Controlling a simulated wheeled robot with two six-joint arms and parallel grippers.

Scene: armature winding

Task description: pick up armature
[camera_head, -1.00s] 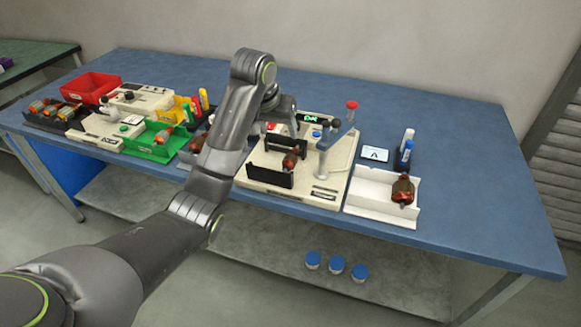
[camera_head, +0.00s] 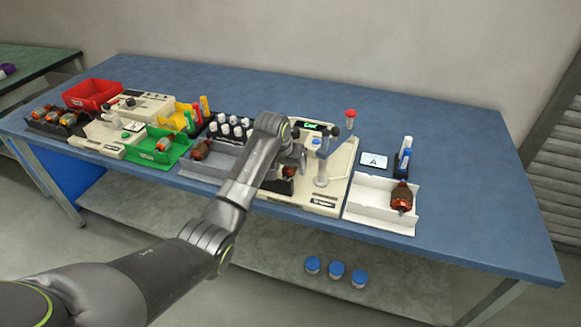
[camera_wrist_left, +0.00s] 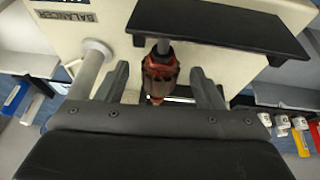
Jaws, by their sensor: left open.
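A copper-brown armature (camera_wrist_left: 160,75) sits on the cream balancer (camera_wrist_left: 50,32), its shaft at a black plate (camera_wrist_left: 215,25). In the left wrist view it lies between the two spread fingers of my left gripper (camera_wrist_left: 162,85), with gaps on both sides. In the head view my left gripper (camera_head: 292,160) is low over the balancer (camera_head: 335,172), and my arm hides much of the armature (camera_head: 289,171) there. Another armature (camera_head: 401,196) lies in a white tray (camera_head: 372,217) at the right. My right gripper is not in view.
Left are a grey tray (camera_head: 222,167) with an armature, white-capped bottles (camera_head: 230,127), a green bin (camera_head: 172,152) and a red bin (camera_head: 93,92). The back right table is clear.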

